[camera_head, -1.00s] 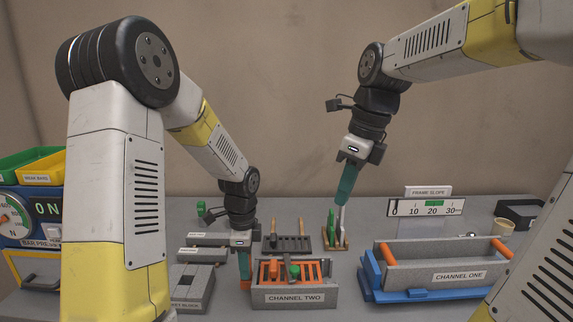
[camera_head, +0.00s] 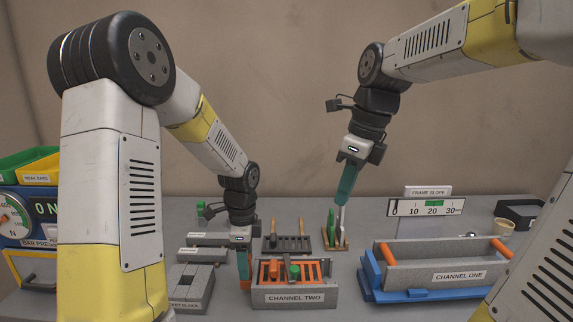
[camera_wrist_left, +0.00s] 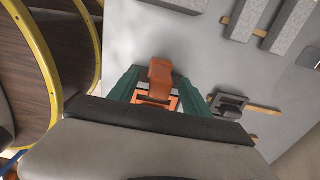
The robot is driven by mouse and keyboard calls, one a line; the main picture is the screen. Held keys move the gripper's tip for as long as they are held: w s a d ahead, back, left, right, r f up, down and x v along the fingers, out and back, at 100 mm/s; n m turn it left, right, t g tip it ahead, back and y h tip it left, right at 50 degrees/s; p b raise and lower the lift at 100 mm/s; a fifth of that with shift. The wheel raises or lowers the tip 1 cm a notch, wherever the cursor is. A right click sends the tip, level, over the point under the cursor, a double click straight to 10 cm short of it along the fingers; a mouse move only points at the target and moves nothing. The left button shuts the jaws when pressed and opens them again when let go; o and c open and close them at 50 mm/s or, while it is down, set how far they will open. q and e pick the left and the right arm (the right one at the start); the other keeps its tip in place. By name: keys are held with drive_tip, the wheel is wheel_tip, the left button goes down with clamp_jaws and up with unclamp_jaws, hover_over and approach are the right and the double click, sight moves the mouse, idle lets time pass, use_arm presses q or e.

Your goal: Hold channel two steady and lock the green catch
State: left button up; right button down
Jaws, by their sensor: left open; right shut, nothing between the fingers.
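Channel two (camera_head: 322,297) is a grey, labelled trough holding an orange grate, in the lower middle of the head view. A small green-topped piece (camera_head: 294,270) stands up in it. My left gripper (camera_head: 244,276) is open at channel two's left end, and an orange handle (camera_wrist_left: 160,78) shows between its fingers in the left wrist view. Whether they touch it I cannot tell. My right gripper (camera_head: 343,202) is shut and empty. It points down at a wooden base with an upright green lever (camera_head: 331,226); contact is unclear. Which green piece is the catch is unclear.
A rack with wooden handles (camera_head: 287,243) lies behind channel two. Grey blocks (camera_head: 191,285) lie on its left. Channel one (camera_head: 425,270), with orange bars and a blue base, stands on the right. A scale board (camera_head: 427,207) stands behind it.

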use_arm(q)
wheel_tip(320, 180, up, 12)
idle(0.5)
wheel_tip(320, 180, up, 6)
idle(0.7)
drive_tip(key=s+a+r+n+t+h, duration=0.1)
drive_tip(key=s+n+t, duration=0.2)
drive_tip(key=s+n, duration=0.5)
drive_tip(key=s+a+r+n+t+h, duration=0.1)
drive_tip(key=s+a+n+t, duration=0.1)
drive_tip(key=s+n, duration=0.7)
drive_tip(key=shift+a+r+t, duration=0.25)
drive_tip(key=shift+r+t, duration=0.1)
drive_tip(key=shift+t, duration=0.25)
use_arm(e)
drive_tip(key=s+d+f+n+t, duration=0.1)
drive_tip(key=s+n, duration=0.4)
drive_tip(key=n, duration=0.7)
drive_tip(key=s+d+f+n+t, duration=0.1)
drive_tip(key=s+n, duration=0.4)
drive_tip(key=n, duration=0.7)
drive_tip(key=f+t, duration=0.1)
drive_tip(key=t, duration=0.1)
drive_tip(key=shift+d+n+t, duration=0.3)
drive_tip(key=shift+t, duration=0.1)
drive_tip(key=shift+f, duration=0.1)
